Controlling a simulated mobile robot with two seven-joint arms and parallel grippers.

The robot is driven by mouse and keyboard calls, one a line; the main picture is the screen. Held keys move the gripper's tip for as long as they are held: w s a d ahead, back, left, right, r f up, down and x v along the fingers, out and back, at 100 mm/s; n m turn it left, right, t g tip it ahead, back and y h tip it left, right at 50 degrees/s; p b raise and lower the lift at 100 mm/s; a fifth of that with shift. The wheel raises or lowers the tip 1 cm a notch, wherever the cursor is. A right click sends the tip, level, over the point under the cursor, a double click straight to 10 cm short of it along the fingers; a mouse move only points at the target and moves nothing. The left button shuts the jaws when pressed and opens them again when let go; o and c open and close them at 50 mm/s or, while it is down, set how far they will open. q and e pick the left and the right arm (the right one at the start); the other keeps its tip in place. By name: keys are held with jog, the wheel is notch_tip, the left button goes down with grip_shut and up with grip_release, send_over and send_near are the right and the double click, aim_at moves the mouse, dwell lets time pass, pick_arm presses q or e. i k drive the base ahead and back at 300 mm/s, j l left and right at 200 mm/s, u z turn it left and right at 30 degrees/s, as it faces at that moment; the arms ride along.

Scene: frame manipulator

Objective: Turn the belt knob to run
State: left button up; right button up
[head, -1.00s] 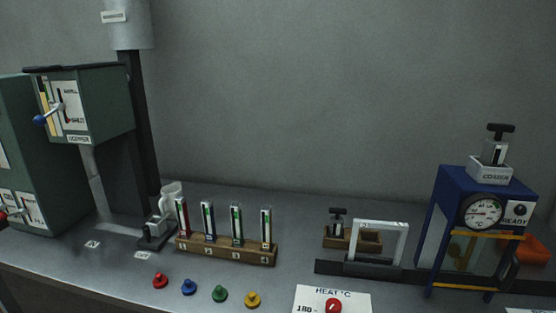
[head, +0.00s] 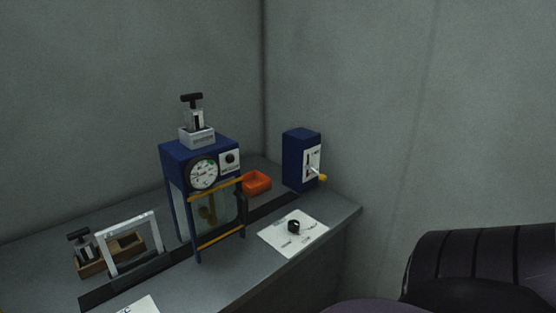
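A small black knob (head: 293,227) sits on a white label plate (head: 309,238) on the bench, near its front right corner. The plate carries small print around the knob that I cannot read, so its setting is unclear. A dark belt strip (head: 262,209) runs along the bench behind the plate and through the blue frame. Neither gripper shows in the head view. A dark ribbed arm link (head: 485,265), which looks like mine, is at the lower right, well apart from the knob.
A blue cabinet (head: 203,150) with a round gauge straddles the belt. A blue box (head: 300,158) with a yellow-tipped lever stands behind the knob plate. An orange tray (head: 257,183) is between them. A white arch (head: 130,238) stands at the left. The bench ends right of the plate.

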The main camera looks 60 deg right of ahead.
aim_at(293, 225)
jog(key=z, duration=1.45)
